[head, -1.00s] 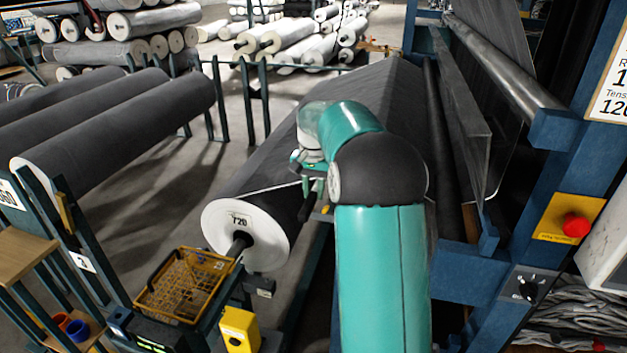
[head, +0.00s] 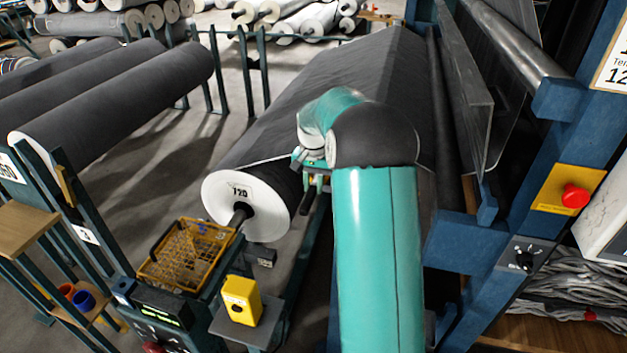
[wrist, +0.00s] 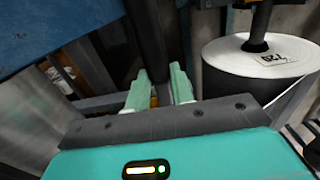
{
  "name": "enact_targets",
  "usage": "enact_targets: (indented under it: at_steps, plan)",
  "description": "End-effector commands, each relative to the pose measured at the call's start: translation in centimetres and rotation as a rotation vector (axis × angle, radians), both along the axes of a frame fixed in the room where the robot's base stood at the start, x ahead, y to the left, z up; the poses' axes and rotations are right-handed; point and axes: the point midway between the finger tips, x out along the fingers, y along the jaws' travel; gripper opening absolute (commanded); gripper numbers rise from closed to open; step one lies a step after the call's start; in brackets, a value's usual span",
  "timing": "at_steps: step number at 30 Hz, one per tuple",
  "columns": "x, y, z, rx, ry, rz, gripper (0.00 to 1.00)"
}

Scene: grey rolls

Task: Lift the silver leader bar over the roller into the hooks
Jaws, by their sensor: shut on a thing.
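My gripper (head: 314,187) is beside the near end of the big dark fabric roll, partly hidden by my arm. In the wrist view its two pale green fingers (wrist: 159,92) are close together, with a dark bar-like length running up from between them. The silver leader bar is not clearly visible; the held part is mostly hidden between the fingers. A metal roller (head: 515,45) runs along the blue frame at upper right. I cannot make out the hooks.
The fabric roll (head: 330,100) with a white end labelled 720 lies left of my arm. A yellow basket (head: 186,255) and a yellow box (head: 241,300) stand before it. The blue machine frame (head: 465,255) with a red button (head: 575,197) closes off the right.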

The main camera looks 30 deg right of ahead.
Motion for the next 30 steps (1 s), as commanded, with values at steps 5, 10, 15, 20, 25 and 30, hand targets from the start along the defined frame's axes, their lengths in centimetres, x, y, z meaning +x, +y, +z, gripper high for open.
enact_targets:
  at_steps: [5,10,15,20,25,30]
  plan:
    - [0.1,0.0,0.1,-0.001,-0.002,0.0,0.0]
    - [0.0,0.0,0.1,-0.001,-0.002,0.0,0.49]
    - [0.0,0.0,0.1,0.0,-0.001,0.0,0.49]
    - [0.0,0.0,0.3,0.0,0.0,0.0,0.49]
    - [0.1,0.0,2.5,-0.002,-0.004,0.0,0.49]
    - [0.1,0.0,6.1,-0.003,-0.006,0.0,0.49]
